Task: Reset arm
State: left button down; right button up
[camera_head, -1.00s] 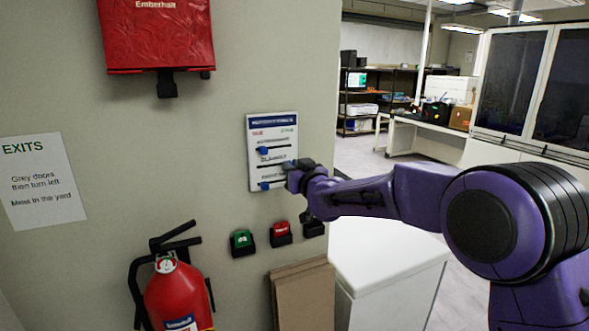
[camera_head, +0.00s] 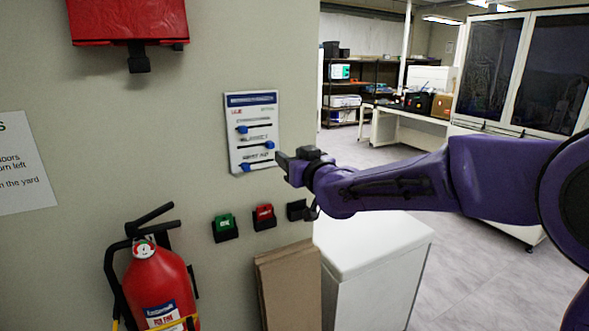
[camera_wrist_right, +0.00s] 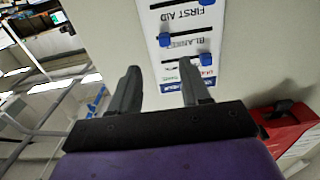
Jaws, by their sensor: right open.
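My right gripper (camera_head: 284,167) is at the end of the purple arm that comes in from the right in the head view. It is just right of a white wall panel (camera_head: 236,158) with blue sliders on dark tracks. In the right wrist view its two fingers (camera_wrist_right: 158,80) are spread apart with nothing between them. The panel (camera_wrist_right: 150,30) shows upside down there, beyond the fingers, with the words FIRST AID and BLANKET and blue sliders. My left gripper is not in view.
Below the panel are a green block (camera_head: 224,223) and a red block (camera_head: 264,212) in dark wall holders. A red fire extinguisher (camera_head: 158,285) hangs lower left. Brown boards (camera_head: 287,285) and a white bin (camera_head: 372,270) stand below the arm. A red case (camera_head: 128,20) hangs upper left.

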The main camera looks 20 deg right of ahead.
jog(key=shift+s, duration=0.75)
jog(key=shift+d, duration=0.1)
jog(key=s+d+f+m+g+h, duration=0.1)
jog(key=s+d+f+m+g, duration=0.2)
jog(key=f, duration=1)
jog(key=s+d+f+m+g+h, duration=0.15)
jog(key=s+f, duration=0.45)
jog(key=f, duration=0.6)
jog(key=s+d+f+m+g+h, duration=0.15)
jog(key=s+f+m, duration=0.25)
jog(key=f, duration=0.9)
jog(key=s+f+g, duration=0.3)
jog(key=s+f, duration=0.3)
jog(key=s, duration=0.4)
jog(key=s+d+f+g+b, duration=0.1)
jog(key=s+f+g, duration=0.2)
jog(key=s+f, duration=0.4)
jog(key=s+f+g+h, duration=0.1)
jog(key=s+f+g, duration=0.1)
jog(key=s+f, duration=0.5)
jog(key=s, duration=0.5)
jog(key=shift+s+d+g, duration=0.2)
jog(key=shift+s+g, duration=0.2)
jog(key=shift+n, duration=0.25)
